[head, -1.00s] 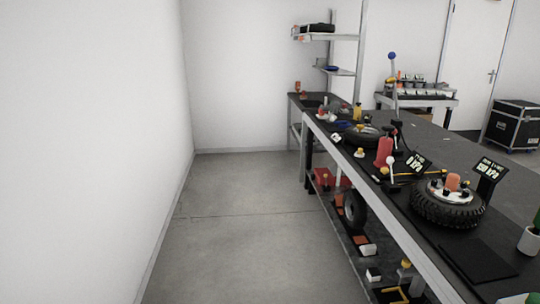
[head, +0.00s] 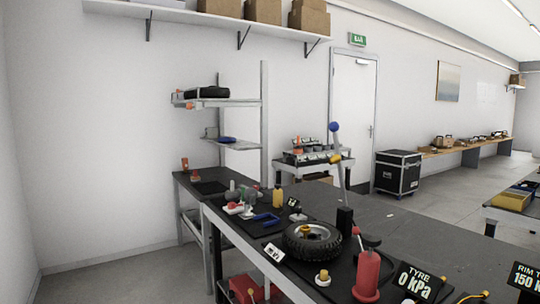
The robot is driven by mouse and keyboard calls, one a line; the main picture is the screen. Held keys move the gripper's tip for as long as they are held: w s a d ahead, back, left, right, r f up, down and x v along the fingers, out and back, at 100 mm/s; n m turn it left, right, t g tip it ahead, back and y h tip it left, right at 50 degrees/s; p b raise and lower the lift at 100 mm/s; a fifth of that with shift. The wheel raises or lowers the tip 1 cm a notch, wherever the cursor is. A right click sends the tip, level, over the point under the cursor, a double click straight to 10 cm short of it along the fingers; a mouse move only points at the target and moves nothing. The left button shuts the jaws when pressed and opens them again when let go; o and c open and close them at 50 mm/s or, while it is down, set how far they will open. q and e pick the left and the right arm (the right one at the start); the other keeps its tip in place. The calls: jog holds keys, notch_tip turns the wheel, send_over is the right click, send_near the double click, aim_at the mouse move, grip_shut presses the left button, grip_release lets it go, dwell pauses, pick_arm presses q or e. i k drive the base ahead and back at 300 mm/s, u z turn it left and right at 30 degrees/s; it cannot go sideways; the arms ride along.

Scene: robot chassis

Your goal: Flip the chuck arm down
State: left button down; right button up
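A pale upright lever with a blue ball on top (head: 334,127) and a yellow piece partway up stands behind the black bench (head: 385,235) items, near a black post (head: 344,221). It may be the chuck arm, but I cannot tell for sure. A small tyre on a rim (head: 312,240) lies flat on the bench. Neither of my grippers is in view.
A second sign, RIM (head: 525,277), is cut off at the right edge. A yellow bottle (head: 278,197) and a blue frame-shaped item (head: 264,219) sit farther back on the bench. A black case (head: 397,172) stands on the floor. Floor is clear left of the bench.

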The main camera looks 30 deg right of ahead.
aim_at(333, 127)
jog(key=i, duration=1.85)
jog(key=z, duration=5.4)
